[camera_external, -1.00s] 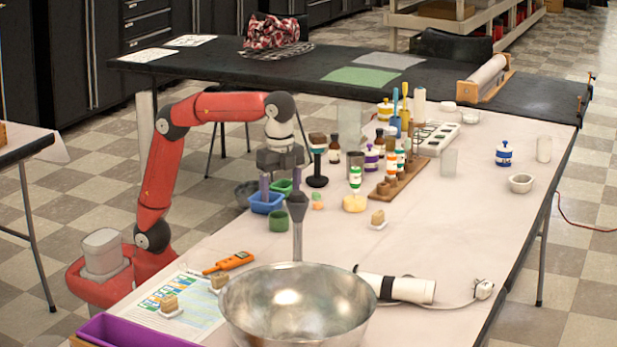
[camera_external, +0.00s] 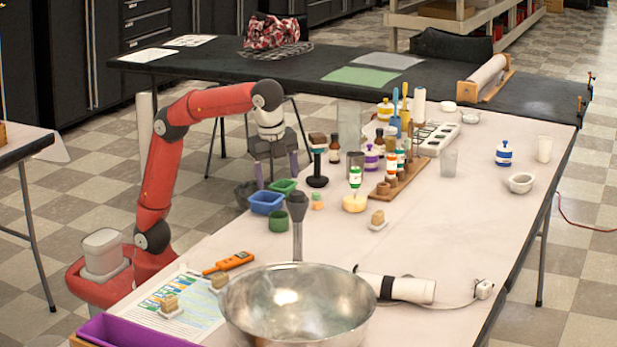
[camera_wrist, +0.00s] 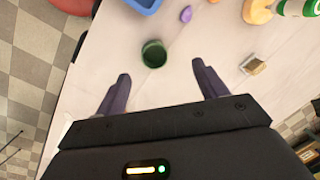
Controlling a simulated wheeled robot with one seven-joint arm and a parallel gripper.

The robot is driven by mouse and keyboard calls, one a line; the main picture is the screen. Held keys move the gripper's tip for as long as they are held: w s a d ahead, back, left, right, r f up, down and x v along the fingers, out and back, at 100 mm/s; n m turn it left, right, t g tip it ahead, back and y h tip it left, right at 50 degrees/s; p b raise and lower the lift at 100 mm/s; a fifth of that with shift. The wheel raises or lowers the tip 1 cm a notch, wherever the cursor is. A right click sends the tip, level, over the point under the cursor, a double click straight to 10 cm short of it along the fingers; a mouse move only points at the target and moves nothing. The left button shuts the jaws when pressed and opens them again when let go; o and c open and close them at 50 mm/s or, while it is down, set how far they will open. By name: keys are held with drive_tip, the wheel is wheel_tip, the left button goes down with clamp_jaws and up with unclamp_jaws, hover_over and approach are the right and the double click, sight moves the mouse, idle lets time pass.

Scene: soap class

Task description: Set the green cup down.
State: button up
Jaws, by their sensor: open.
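The green cup (camera_external: 278,220) stands upright on the pale table top, in front of the blue container (camera_external: 266,203). It also shows in the wrist view as a dark green round cup (camera_wrist: 154,53), just beyond the fingertips and with clear table around it. My gripper (camera_external: 277,172) is open and empty, its two fingers apart and pointing down. It is raised above and behind the cup in the external view, and is not touching it. In the wrist view the gripper (camera_wrist: 161,72) has nothing between its fingers.
Another green container (camera_external: 284,185) sits behind the blue one. A soap piece on a dish (camera_external: 377,219), a yellow bowl (camera_external: 354,203) and a big metal bowl (camera_external: 296,303) are nearby.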

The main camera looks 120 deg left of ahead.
sight(279, 221)
drive_tip(key=s+d+m+t+y, duration=0.45)
drive_tip(key=m+t+y, duration=0.4)
drive_tip(key=m, duration=1.05)
drive_tip(key=shift+n+t, duration=0.25)
drive_tip(key=shift+n, duration=0.05)
drive_tip(key=f, duration=1)
drive_tip(key=shift+w+f+b, duration=0.15)
drive_tip(key=shift+w+b, duration=0.2)
drive_tip(key=shift+w+a+f, duration=0.2)
drive_tip(key=x, duration=0.7)
drive_tip(key=shift+w+r, duration=0.2)
drive_tip(key=shift+r, duration=0.15)
drive_tip(key=shift+c, duration=0.2)
drive_tip(key=c, duration=1.1)
